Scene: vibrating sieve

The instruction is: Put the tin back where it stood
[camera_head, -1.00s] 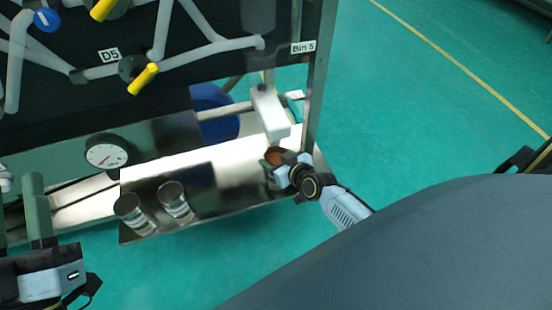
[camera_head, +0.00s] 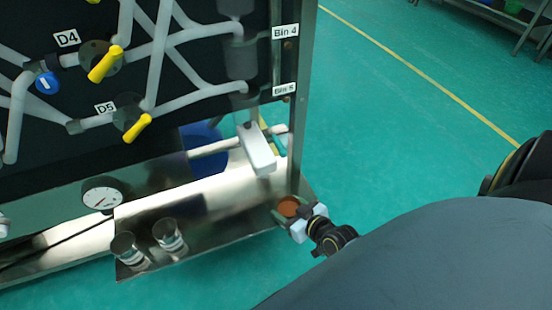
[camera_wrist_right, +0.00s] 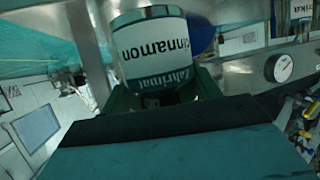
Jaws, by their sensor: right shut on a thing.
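The tin is labelled "cinnamon" and shows upside down in the right wrist view (camera_wrist_right: 160,48). In the head view its open top with brown contents (camera_head: 289,207) shows near the right end of the metal shelf (camera_head: 225,222). My right gripper (camera_head: 296,215) is shut on the tin, with a finger on each side of it. Whether the tin's base touches the shelf or hangs just past its edge I cannot tell. My left gripper is not in the head view now.
Two clear glasses (camera_head: 128,250) (camera_head: 169,236) stand on the shelf's left part. A white spout (camera_head: 257,150) hangs above the shelf left of the tin. A gauge (camera_head: 102,195) and a panel with yellow-handled valves (camera_head: 138,128) are behind. Green floor is free at right.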

